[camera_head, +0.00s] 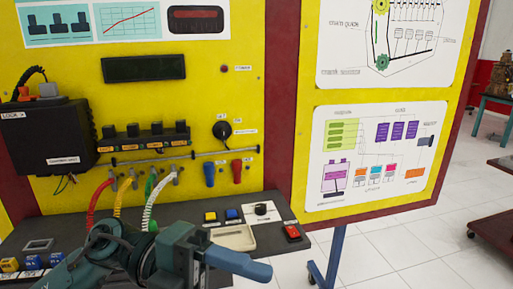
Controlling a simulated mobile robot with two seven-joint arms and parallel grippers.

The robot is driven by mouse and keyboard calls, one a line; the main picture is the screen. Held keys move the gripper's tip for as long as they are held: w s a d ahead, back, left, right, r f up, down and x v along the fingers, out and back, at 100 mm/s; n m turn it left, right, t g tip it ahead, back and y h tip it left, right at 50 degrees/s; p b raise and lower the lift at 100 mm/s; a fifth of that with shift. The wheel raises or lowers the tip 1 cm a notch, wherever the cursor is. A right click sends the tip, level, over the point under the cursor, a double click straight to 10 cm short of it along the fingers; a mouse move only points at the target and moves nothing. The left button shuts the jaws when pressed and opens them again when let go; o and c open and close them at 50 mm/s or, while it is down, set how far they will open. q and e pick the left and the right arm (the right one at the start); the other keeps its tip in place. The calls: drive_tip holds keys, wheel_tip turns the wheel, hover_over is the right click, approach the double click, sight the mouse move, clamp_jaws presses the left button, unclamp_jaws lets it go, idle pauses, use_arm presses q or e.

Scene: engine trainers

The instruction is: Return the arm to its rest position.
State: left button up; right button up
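My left arm comes in from the lower left, low in front of the panel's shelf. Its gripper (238,263) points to the right and shows a blue finger-like part from the side. I cannot tell whether its fingers are apart. No object can be made out in it. My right gripper is not in view.
A yellow engine trainer panel (215,105) stands ahead, with a black box (48,135), coloured hoses and a dark shelf (270,238) below. The shelf has buttons, a knob and a red switch (292,233). White floor (400,258) is clear at right.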

use_arm(q)
drive_tip(key=w+a+n+t+h+p, duration=0.1)
drive_tip(key=w+n+t+h, duration=0.6)
drive_tip(key=n+t, duration=0.7)
drive_tip(key=w+a+f+n+t+y, duration=0.45)
drive_tip(key=f+n+t+y, duration=0.45)
drive_tip(key=n, duration=0.3)
drive_tip(key=s+a+f+n+g+y, duration=0.2)
drive_tip(key=s+f+n+y, duration=0.1)
drive_tip(key=f, duration=0.5)
drive_tip(key=s+a+f+n+g+y+p, duration=0.1)
drive_tip(key=s+a+f+n+g+y, duration=0.1)
drive_tip(key=f, duration=0.7)
drive_tip(key=s+a+f+n+g+y+p, duration=0.1)
drive_tip(key=s+a+f+n+g+y, duration=0.1)
drive_tip(key=s+f+y, duration=0.4)
wheel_tip(320, 180, down, 2)
drive_tip(key=shift+s+a+f+n, duration=0.2)
drive_tip(key=shift+s+a+n, duration=0.5)
drive_tip(key=shift+n, duration=0.3)
